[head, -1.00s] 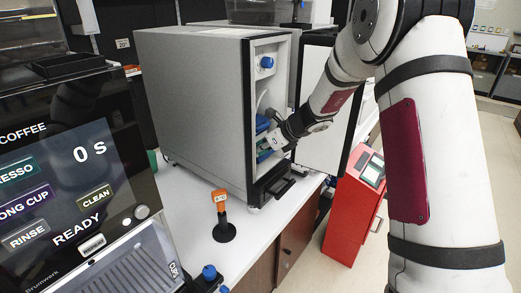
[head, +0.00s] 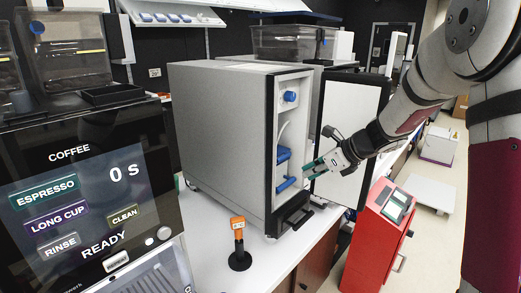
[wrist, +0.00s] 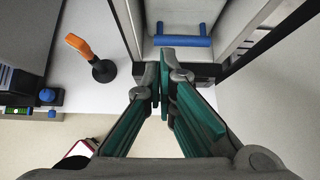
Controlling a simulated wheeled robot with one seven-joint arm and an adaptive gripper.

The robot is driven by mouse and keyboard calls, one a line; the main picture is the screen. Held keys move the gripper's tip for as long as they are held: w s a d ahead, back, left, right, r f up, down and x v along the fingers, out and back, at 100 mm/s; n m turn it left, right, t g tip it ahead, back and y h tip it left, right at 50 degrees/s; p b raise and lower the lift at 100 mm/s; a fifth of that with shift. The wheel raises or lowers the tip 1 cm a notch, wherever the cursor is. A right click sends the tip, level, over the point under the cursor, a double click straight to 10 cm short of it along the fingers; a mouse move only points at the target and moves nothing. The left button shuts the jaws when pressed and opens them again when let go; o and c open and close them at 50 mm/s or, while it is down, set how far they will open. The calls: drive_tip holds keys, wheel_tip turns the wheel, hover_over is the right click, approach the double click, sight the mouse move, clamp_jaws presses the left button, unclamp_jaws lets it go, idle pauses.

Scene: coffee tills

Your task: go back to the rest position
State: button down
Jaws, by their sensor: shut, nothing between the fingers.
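My gripper (head: 318,168) is in front of the open side of a grey cabinet-like machine (head: 222,130), just outside its opening. In the wrist view my gripper (wrist: 164,75) has its green-lined fingers brought together with nothing between them. Inside the machine are a blue knob (head: 290,97), a pale hose and blue parts (head: 284,155). A blue bar (wrist: 183,41) shows beyond the fingertips in the wrist view. The machine's white door (head: 350,125) stands open behind my gripper.
A coffee machine (head: 95,190) with a lit screen reading READY stands at the left. An orange-topped tool on a black base (head: 239,245) stands on the white counter (head: 208,222). A red box-shaped unit (head: 378,235) stands on the floor at the right.

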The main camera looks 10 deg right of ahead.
drive_tip(key=s+a+r+n+g, duration=0.1)
drive_tip(key=s+a+r+n, duration=0.2)
drive_tip(key=s+n, duration=0.15)
drive_tip(key=s+a+r+n+g+h, duration=0.1)
drive_tip(key=s+a+r+n, duration=0.25)
drive_tip(key=s, duration=0.25)
drive_tip(key=s+a+r+n+g, duration=0.1)
drive_tip(key=s+a+r+n, duration=0.1)
drive_tip(key=s+n, duration=0.35)
drive_tip(key=s+d+n+h, duration=0.2)
drive_tip(key=s+n+h, duration=0.2)
drive_tip(key=s+n, duration=1)
drive_tip(key=s, duration=0.6)
drive_tip(key=shift+d+n+t+h, duration=0.3)
drive_tip(key=shift+d+n+h, duration=0.05)
drive_tip(key=shift+d+h, duration=0.05)
